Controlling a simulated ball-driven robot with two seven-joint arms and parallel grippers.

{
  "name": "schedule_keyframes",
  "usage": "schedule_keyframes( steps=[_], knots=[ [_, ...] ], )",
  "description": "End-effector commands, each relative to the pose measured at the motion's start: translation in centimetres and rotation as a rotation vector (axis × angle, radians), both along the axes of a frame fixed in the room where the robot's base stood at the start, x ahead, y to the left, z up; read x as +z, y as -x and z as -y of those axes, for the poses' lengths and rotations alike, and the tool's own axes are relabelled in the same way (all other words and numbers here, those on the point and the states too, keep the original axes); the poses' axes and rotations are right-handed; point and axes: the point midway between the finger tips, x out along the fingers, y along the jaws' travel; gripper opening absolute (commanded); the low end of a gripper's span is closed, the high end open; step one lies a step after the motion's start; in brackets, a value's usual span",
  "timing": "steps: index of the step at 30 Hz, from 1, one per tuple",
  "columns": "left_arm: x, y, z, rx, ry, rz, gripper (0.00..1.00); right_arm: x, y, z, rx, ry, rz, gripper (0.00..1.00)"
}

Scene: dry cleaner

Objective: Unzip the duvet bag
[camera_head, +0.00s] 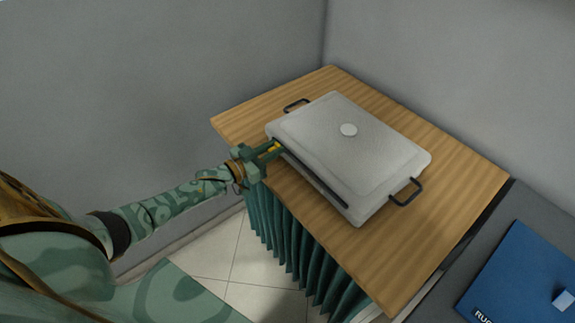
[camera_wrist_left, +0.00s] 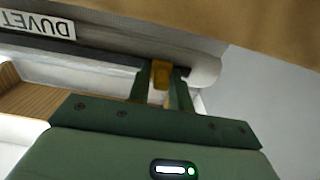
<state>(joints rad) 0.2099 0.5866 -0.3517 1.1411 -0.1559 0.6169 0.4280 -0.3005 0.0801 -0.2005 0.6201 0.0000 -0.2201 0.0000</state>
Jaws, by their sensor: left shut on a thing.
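The duvet bag (camera_head: 350,140) is a light grey, flat rectangular case lying on the wooden table, with a round pale disc on top and dark handles at two ends. A dark zip strip (camera_head: 318,182) runs along its near side. My left gripper (camera_head: 277,148) is at the left end of that side, shut on a small yellow zip pull. In the left wrist view the yellow zip pull (camera_wrist_left: 161,74) sits between the fingers, against the dark strip. A DUVET label (camera_wrist_left: 38,24) shows on the bag there. My right gripper is not in view.
The wooden table (camera_head: 455,190) has bare top around the bag. A green pleated curtain (camera_head: 290,240) hangs below its near edge. A blue item (camera_head: 525,275) lies on a dark surface at the lower right. Grey walls stand behind.

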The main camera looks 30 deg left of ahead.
Motion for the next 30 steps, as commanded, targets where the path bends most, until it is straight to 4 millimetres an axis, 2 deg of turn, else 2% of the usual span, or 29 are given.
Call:
schedule_keyframes(
  steps=[6,17,18,19,30],
  knots=[
    [-0.1,-0.6,-1.6,0.000,0.001,-0.001,0.00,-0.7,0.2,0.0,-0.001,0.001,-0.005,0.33],
    [-0.1,-0.6,-1.8,0.000,0.000,-0.002,0.00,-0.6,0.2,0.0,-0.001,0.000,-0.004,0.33],
    [-0.1,-0.6,-1.8,0.000,0.000,-0.002,0.27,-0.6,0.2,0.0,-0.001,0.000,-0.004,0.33],
    [-0.1,-0.6,-1.8,0.000,0.000,-0.002,0.35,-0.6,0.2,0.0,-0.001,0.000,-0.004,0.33],
    [0.0,-0.2,-1.9,-0.001,0.000,-0.002,0.36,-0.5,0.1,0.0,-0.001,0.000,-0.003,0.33]
  ],
)
